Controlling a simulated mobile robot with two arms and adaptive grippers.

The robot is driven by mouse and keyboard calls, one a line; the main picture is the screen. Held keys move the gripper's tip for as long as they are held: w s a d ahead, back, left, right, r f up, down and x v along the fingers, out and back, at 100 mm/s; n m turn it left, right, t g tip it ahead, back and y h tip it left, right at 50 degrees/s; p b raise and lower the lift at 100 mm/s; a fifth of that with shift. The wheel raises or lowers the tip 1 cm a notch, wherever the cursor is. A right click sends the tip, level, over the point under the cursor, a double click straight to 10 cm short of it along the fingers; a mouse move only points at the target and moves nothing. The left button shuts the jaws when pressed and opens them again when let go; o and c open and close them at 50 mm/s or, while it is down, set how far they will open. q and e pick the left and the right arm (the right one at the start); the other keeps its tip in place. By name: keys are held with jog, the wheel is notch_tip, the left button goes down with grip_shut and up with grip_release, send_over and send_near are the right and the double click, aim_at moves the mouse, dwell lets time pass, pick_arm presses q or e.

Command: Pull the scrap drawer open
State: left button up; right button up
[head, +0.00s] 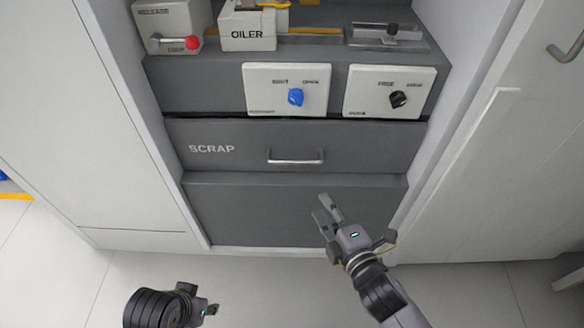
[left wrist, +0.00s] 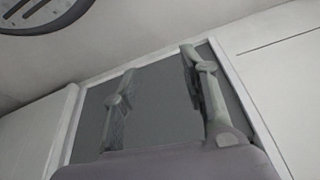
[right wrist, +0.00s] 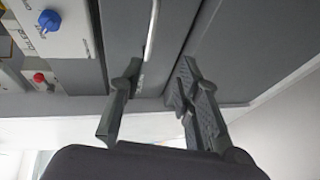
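The scrap drawer (head: 235,150) is a grey front marked SCRAP in the head view, and it looks shut. Its handle (head: 295,161) is a pale metal bar at the middle of the front. My right gripper (head: 327,207) is below and slightly right of the handle, apart from it. In the right wrist view its fingers (right wrist: 157,85) are spread with nothing between them, and the handle (right wrist: 151,35) shows beyond them. My left gripper (head: 212,310) is low at the left, far from the drawer. In the left wrist view its fingers (left wrist: 158,80) are apart and empty.
Above the drawer are a panel with a blue knob (head: 295,97) and a panel with a black knob (head: 398,99). An oiler box (head: 247,38) and a box with a red-tipped lever (head: 166,22) stand on top. White cabinet walls flank the drawer. The floor (head: 270,275) in front is clear.

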jog(key=b, duration=0.3)
send_near(297, 164)
jog(key=x, duration=0.5)
jog(key=shift+w+a+f, duration=0.1)
jog(key=shift+w+f, duration=0.15)
jog(key=x, duration=0.4)
jog(key=shift+w+a+b, duration=0.1)
jog(key=shift+w+b, duration=0.1)
jog(key=shift+b, duration=0.1)
pick_arm(q)
jog(key=w+d+r+t+h, duration=0.1)
jog(key=w+r+t, duration=0.1)
jog(key=w, duration=0.4)
jog(key=shift+d+r+t, duration=0.25)
jog(key=shift+d+t, duration=0.15)
jog(key=shift+t, duration=0.5)
pick_arm(e)
jog(key=shift+w+a, duration=0.2)
jog(key=shift+w, duration=0.1)
jog(key=shift+c, duration=0.3)
grip_shut()
